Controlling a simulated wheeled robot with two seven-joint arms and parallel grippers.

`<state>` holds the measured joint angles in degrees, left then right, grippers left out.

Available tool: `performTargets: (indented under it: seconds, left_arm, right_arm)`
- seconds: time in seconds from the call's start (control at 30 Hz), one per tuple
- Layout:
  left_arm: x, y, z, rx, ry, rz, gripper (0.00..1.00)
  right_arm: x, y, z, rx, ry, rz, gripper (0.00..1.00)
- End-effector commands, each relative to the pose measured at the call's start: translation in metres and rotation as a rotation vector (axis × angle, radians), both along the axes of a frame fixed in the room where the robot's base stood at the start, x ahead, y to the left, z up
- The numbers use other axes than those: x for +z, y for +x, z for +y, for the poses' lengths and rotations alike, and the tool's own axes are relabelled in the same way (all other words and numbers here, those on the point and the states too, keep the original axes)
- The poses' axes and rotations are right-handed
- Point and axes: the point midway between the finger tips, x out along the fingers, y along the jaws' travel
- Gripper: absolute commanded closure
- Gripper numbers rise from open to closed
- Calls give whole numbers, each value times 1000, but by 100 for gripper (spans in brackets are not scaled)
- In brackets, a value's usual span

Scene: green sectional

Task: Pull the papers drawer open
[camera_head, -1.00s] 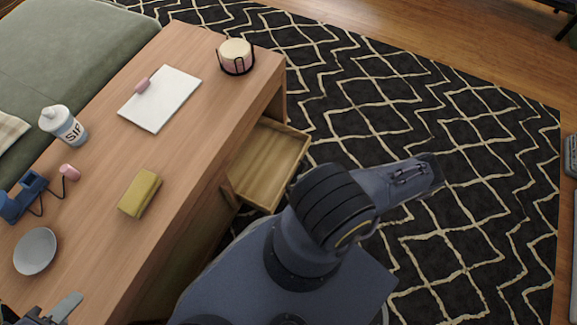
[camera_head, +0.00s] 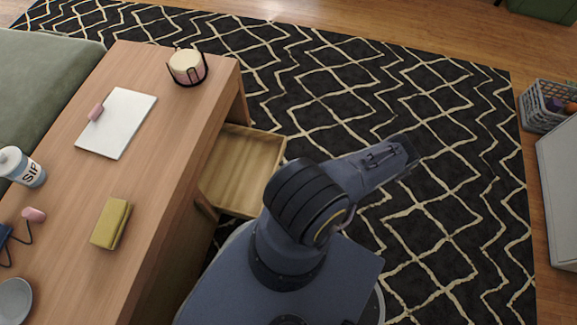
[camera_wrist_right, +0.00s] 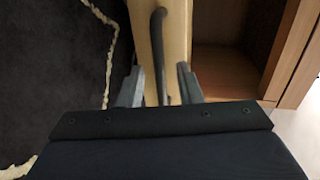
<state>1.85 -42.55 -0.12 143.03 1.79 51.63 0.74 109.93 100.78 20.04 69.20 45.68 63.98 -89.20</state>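A light wooden drawer (camera_head: 245,170) stands pulled out from the right side of the wooden desk (camera_head: 165,190); its visible inside is bare, and I see no papers or label. My right arm covers its near front corner in the head view. In the right wrist view, the drawer's pale front (camera_wrist_right: 178,30) has a dark curved bar handle (camera_wrist_right: 158,45). My right gripper (camera_wrist_right: 160,92) has its fingers apart on either side of the handle, with gaps visible. My left gripper is out of view.
The desk holds a white pad (camera_head: 117,125), a yellow block (camera_head: 111,223), a bottle (camera_head: 22,168), a round holder (camera_head: 188,67) and a plate (camera_head: 14,300). A dark patterned rug (camera_head: 450,200) lies clear to the right. A grey basket (camera_head: 545,105) stands at far right.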

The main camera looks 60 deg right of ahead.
Motion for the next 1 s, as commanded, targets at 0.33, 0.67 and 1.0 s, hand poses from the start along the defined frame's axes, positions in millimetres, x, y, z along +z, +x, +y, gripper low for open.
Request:
performTargets:
  seconds: [0.33,0.67,1.0]
  left_arm:
    - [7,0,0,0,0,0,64]
    - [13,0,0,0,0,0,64]
    - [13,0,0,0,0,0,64]
  right_arm:
    - [7,-26,-8,-2,-1,3,68]
    - [15,-69,-20,0,0,1,68]
    - [16,-74,-21,0,0,0,68]
